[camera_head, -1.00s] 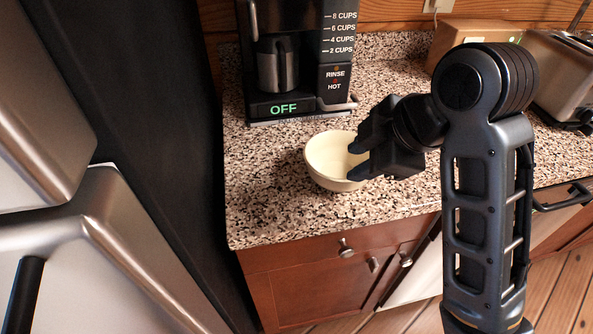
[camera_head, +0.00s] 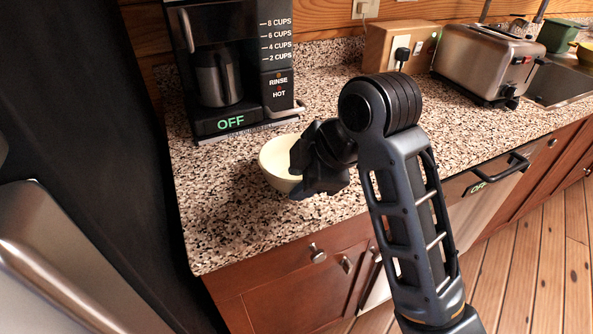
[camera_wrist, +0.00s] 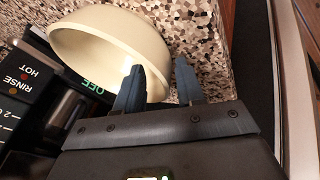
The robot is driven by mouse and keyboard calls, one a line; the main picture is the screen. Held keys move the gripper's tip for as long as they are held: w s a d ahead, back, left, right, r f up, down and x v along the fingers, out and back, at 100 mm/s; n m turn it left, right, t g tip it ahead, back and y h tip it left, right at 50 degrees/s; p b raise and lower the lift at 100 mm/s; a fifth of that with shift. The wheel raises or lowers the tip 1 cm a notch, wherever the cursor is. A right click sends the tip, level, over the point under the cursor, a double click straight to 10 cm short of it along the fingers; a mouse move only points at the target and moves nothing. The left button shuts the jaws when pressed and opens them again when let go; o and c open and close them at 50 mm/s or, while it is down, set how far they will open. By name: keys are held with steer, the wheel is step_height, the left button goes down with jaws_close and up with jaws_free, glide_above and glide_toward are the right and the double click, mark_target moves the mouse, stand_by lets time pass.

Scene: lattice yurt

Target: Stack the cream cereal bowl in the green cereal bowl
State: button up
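The cream cereal bowl (camera_head: 270,172) stands upright on the speckled counter, in front of the coffee maker. My gripper (camera_head: 296,160) is at its right side and covers part of its rim. In the wrist view the cream bowl (camera_wrist: 95,42) shows large. My gripper (camera_wrist: 160,68) is open there, with one finger over the inside of the bowl and the other outside the wall. A gap shows between the fingers; contact cannot be told. No clear green cereal bowl shows; a green object (camera_head: 558,36) stands far right by the sink, its shape hard to tell.
The black coffee maker (camera_head: 235,70) stands close behind the bowl. A toaster (camera_head: 487,62) and a brown box (camera_head: 398,45) stand at the back right. A yellow item (camera_head: 586,52) is by the sink (camera_head: 560,85). The counter (camera_head: 465,128) is clear to the right.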

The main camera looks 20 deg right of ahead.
steer(key=shift+w+a+f, duration=0.1)
steer(key=shift+w+f, duration=0.15)
steer(key=shift+f, duration=0.15)
jaws_close()
